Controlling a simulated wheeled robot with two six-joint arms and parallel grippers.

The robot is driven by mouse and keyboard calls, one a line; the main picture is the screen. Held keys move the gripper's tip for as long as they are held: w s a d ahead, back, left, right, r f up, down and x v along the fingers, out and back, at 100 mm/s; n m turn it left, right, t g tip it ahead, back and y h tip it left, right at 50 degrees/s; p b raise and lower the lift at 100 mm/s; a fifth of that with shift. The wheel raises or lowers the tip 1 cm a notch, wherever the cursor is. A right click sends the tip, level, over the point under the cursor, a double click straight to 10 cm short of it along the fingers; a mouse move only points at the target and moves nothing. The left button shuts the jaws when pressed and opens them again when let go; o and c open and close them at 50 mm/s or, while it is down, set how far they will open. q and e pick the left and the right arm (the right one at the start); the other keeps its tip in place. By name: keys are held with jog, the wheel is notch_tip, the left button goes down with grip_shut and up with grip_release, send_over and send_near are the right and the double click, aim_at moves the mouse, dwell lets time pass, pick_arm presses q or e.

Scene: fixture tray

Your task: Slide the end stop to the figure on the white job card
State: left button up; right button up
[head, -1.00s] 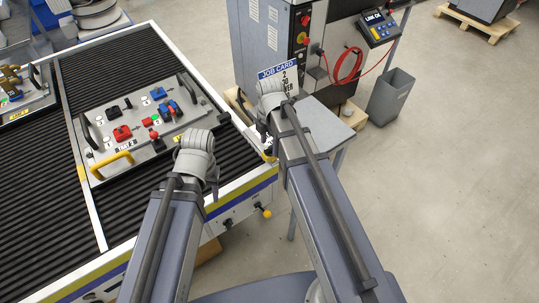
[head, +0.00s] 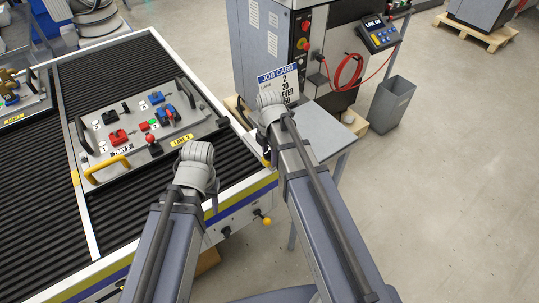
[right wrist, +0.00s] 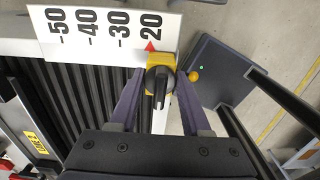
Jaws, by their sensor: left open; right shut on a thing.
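The white job card (head: 285,90) with a blue header stands past my right wrist in the head view. I read 2, 30, part of a word ending in EVER, and a lower, partly covered figure; most line labels are hidden. In the right wrist view the yellow end stop (right wrist: 158,61) with a black knob sits on the rail by a white scale (right wrist: 96,45) marked 50, 40, 30, 20. Its red pointer (right wrist: 150,46) is at 20. My right gripper (right wrist: 160,75) is shut on the stop, a finger on each side. My left gripper (head: 211,198) is open over the table's front edge.
A grey fixture tray (head: 110,165) with red, blue and black parts and a yellow handle lies on the black roller table (head: 55,215). A grey side table (head: 318,130) stands beside the card. A grey bin (head: 391,104) and a machine cabinet (head: 262,55) are behind.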

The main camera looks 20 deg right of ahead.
grip_shut()
dwell(0.8)
